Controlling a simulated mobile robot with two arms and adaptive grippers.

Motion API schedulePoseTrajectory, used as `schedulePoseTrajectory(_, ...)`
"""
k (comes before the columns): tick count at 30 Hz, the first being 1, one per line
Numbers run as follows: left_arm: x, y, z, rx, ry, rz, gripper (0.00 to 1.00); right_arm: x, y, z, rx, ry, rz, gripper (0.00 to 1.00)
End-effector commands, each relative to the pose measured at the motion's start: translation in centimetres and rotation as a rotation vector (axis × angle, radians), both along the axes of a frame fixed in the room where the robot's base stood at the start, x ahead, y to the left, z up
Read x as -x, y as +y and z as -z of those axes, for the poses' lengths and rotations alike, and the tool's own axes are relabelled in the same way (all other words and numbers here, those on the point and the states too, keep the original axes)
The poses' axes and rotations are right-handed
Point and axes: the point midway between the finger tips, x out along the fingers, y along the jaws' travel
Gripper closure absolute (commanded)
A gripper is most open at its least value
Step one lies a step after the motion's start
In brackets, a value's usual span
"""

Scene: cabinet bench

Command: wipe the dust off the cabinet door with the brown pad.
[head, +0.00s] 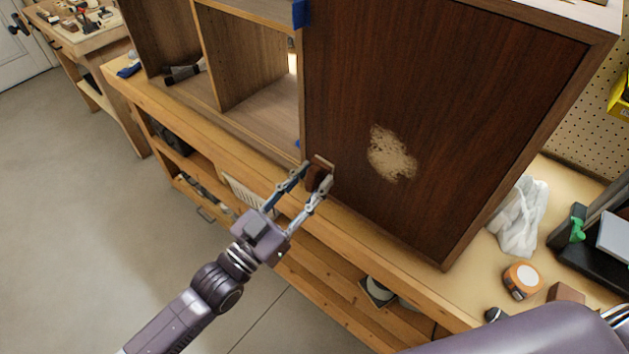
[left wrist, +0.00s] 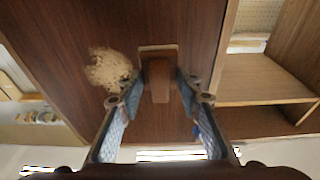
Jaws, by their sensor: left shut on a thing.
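The dark brown cabinet door (head: 450,90) stands upright on the bench and carries one pale, tan dust patch (head: 390,153). My left gripper (head: 319,180) is shut on the brown pad (head: 317,174), near the door's lower left edge. The pad is to the left of the dust patch and apart from it. In the left wrist view the pad (left wrist: 158,78) sits between the fingers, with the dust patch (left wrist: 108,69) close by on its left. I cannot tell whether the pad touches the door.
The open cabinet shelf (head: 255,105) is left of the door. On the bench (head: 455,285) at the right are a crumpled white bag (head: 520,217), an orange tape measure (head: 522,279), a small brown block (head: 565,292) and a dark bin (head: 585,250). The door front is unobstructed around the dust.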

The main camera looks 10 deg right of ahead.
Motion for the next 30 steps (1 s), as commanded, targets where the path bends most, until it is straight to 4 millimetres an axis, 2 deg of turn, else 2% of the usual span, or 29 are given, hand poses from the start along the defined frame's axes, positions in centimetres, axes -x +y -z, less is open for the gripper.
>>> schedulePoseTrajectory(5,1.6,-0.4,-1.9,0.114,-0.082,-0.003,1.00,0.1,-0.1,0.6,0.001,0.002,0.001,0.60)
schedulePoseTrajectory(9,1.9,-0.5,-2.6,0.142,-0.107,-0.012,1.00,0.1,-0.1,0.8,0.001,0.002,0.002,0.60)
schedulePoseTrajectory(24,-1.1,-4.3,-2.6,0.143,-0.109,-0.011,1.00,0.1,-0.1,2.6,0.001,0.003,0.003,0.60)
schedulePoseTrajectory(30,-1.8,-5.2,-2.7,0.142,-0.108,-0.012,1.00,0.1,0.0,3.0,0.000,0.002,0.003,0.60)
